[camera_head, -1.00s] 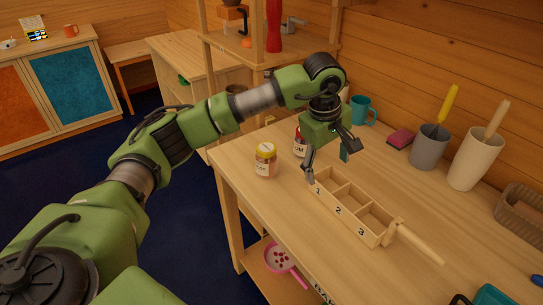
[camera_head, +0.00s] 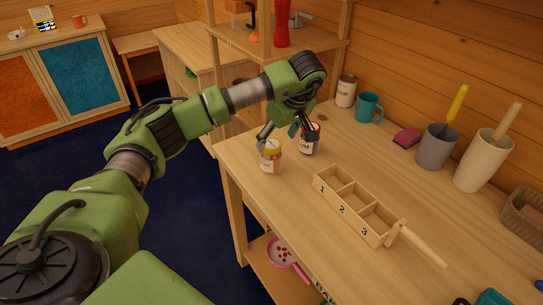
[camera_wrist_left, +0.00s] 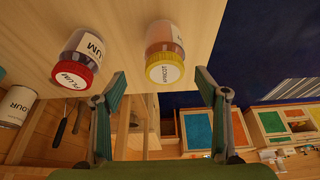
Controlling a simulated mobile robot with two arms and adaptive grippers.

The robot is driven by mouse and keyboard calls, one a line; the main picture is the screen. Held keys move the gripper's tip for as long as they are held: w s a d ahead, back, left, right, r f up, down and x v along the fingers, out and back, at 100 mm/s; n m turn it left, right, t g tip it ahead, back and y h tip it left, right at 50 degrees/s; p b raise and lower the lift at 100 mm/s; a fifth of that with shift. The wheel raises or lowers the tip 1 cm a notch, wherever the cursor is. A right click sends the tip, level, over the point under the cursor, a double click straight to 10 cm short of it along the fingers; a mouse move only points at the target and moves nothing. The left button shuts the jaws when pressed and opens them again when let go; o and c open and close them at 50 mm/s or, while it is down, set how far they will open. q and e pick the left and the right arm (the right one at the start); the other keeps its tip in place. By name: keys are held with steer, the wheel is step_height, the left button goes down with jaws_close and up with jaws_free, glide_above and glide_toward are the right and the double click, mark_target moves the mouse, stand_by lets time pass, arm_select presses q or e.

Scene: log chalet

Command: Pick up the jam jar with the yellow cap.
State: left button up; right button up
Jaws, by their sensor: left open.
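The jam jar with the yellow cap (camera_head: 271,162) stands upright on the wooden table near its left end. In the left wrist view this jar (camera_wrist_left: 166,45) shows its cap, with a label that reads APRICOT, between and beyond the fingertips. My left gripper (camera_head: 286,133) is open and empty, close above and behind the jar in the head view; one finger overlaps the jar's cap there. I cannot tell whether it touches. The fingers also show in the left wrist view (camera_wrist_left: 161,78), spread apart. My right gripper is not in view.
A plum jar with a red cap (camera_head: 310,145) stands just right of the yellow-capped jar, partly behind a finger. A flour canister (camera_head: 346,92) and a teal mug (camera_head: 368,107) stand farther back. A wooden divided tray (camera_head: 355,207) lies to the right. The table's left edge is close.

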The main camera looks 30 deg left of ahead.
mark_target(272, 145)
arm_select(q)
steer(key=x, duration=0.1)
steer(key=p+x, duration=0.1)
steer(key=x, duration=0.2)
steer(key=shift+s+a+f, duration=0.15)
steer(key=shift+s+a, duration=0.1)
steer(key=shift+s, duration=0.1)
steer(key=shift+w+f, duration=0.1)
steer(key=shift+f, duration=0.15)
steer(key=c, duration=1.5)
steer(key=shift+r, duration=0.1)
steer(key=shift+c, duration=0.2)
